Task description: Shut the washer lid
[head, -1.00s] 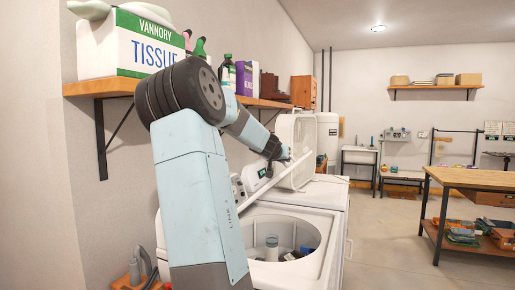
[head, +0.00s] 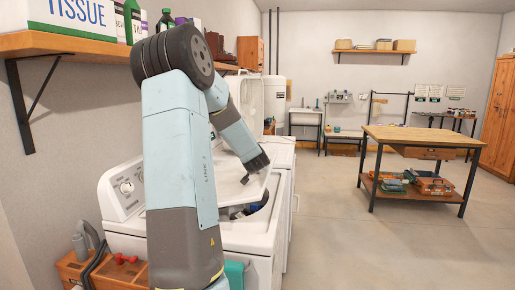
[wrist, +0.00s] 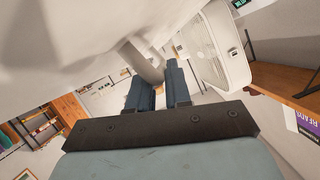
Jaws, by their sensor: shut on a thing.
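The white top-loading washer (head: 246,240) stands against the left wall, partly hidden behind my arm. In the wrist view, the two fingers (wrist: 160,82) are close around a white part that joins a broad white surface, the lid (wrist: 60,45).
A wooden shelf (head: 85,42) with boxes and bottles hangs above at left. A wooden box with tools (head: 100,270) is at the washer's near side. Open floor (head: 330,230) and a workbench (head: 425,138) lie to the right.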

